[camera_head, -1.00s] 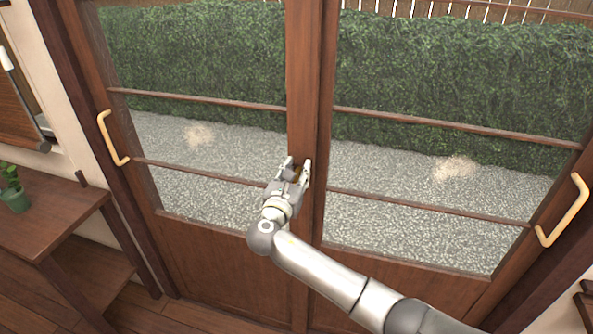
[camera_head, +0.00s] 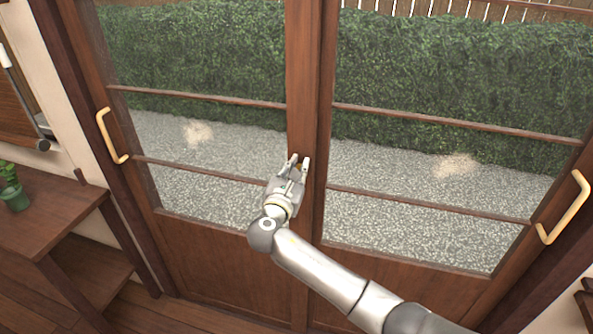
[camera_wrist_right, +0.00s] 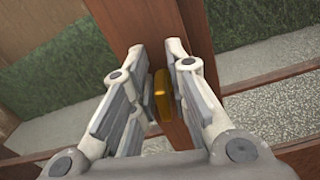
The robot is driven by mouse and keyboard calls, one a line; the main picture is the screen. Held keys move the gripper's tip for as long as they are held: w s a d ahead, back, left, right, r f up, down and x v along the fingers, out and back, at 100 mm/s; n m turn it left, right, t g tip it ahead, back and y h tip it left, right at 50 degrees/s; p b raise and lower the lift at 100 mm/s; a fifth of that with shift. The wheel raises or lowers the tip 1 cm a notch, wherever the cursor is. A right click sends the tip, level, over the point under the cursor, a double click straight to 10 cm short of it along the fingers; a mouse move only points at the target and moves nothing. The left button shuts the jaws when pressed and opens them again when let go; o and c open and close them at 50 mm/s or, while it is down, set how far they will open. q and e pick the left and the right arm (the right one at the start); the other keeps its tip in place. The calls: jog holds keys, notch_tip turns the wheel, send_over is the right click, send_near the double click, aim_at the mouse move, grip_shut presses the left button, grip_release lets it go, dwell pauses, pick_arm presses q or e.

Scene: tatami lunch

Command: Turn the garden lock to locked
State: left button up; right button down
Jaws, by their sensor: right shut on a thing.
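The garden lock shows as a small brass-coloured piece (camera_wrist_right: 163,95) on the wooden middle stile of the sliding doors, between my right gripper's fingers in the right wrist view. My right gripper (camera_head: 299,163) is at the middle stile, its fingers closed on the lock piece. It also shows in the right wrist view (camera_wrist_right: 160,68). In the head view the fingers hide most of the lock, so its exact angle is hard to tell. My left gripper is not in view.
The glazed doors carry a pale handle at the left (camera_head: 112,137) and another at the right (camera_head: 564,209). A wooden shelf (camera_head: 62,212) with a potted plant (camera_head: 13,190) stands at the left. Gravel and a hedge lie beyond the glass.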

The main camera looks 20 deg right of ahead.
jog(key=m, duration=0.1)
jog(key=m+b, duration=0.1)
jog(key=m, duration=0.1)
jog(key=shift+s+d+f+m+b, duration=0.2)
jog(key=shift+f+m+b, duration=0.1)
jog(key=shift+b, duration=0.1)
jog(key=shift+s+d+f+m+b, duration=0.1)
jog(key=shift+f+m+b, duration=0.05)
jog(key=shift+m+b, duration=1.7)
jog(key=shift+d+f+m+b, duration=0.1)
jog(key=shift+f+m+b, duration=0.1)
jog(key=shift+m+b, duration=1.6)
jog(key=shift+s+d+f+m+b, duration=0.15)
jog(key=shift+m+b, duration=0.95)
jog(key=shift+m, duration=1.45)
jog(key=shift+w, duration=0.1)
jog(key=c, duration=1.6)
grip_release()
jog(key=shift+o, duration=0.2)
